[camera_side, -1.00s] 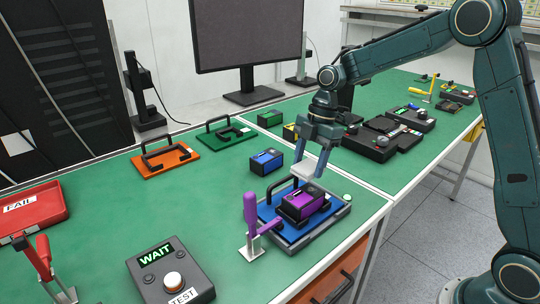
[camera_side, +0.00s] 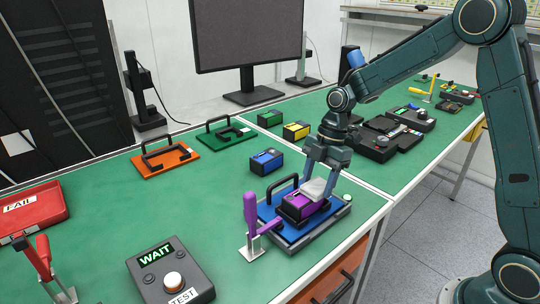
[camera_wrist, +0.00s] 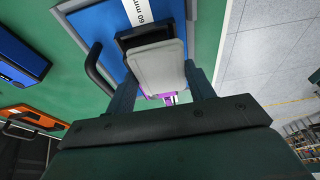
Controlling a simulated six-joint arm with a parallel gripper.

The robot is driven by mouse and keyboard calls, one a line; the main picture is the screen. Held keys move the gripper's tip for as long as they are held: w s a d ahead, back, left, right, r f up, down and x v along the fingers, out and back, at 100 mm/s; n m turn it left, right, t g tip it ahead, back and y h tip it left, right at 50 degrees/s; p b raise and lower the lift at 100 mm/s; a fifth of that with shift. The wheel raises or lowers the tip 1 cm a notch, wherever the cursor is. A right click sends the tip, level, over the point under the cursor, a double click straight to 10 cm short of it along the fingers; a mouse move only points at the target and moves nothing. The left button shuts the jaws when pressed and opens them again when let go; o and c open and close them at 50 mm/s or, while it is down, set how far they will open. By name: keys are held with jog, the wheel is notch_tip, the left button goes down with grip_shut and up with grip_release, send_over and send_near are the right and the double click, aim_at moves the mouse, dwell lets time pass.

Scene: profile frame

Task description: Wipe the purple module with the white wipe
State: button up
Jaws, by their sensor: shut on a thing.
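The purple module (camera_side: 296,209) sits on the blue plate (camera_side: 270,214) of the fixture near the table's front right edge. My gripper (camera_side: 322,184) is directly above it, shut on the white wipe (camera_side: 316,187). The wipe lies over the module's top and appears to touch it, though I cannot be sure of contact. In the wrist view the wipe (camera_wrist: 160,68) is between my fingers and hides most of the module, leaving a purple strip (camera_wrist: 160,96) and a dark end. A purple-handled toggle clamp (camera_side: 251,215) stands at the plate's left.
A blue module (camera_side: 266,162), a green one (camera_side: 271,118) and a yellow one (camera_side: 296,130) stand behind. Orange (camera_side: 165,160) and green (camera_side: 223,137) handled plates lie farther left. The WAIT test box (camera_side: 170,276) is at the front. Open mat lies left of the fixture.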

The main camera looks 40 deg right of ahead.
jog(key=shift+w, duration=1.75)
notch_tip(320, 180, up, 8)
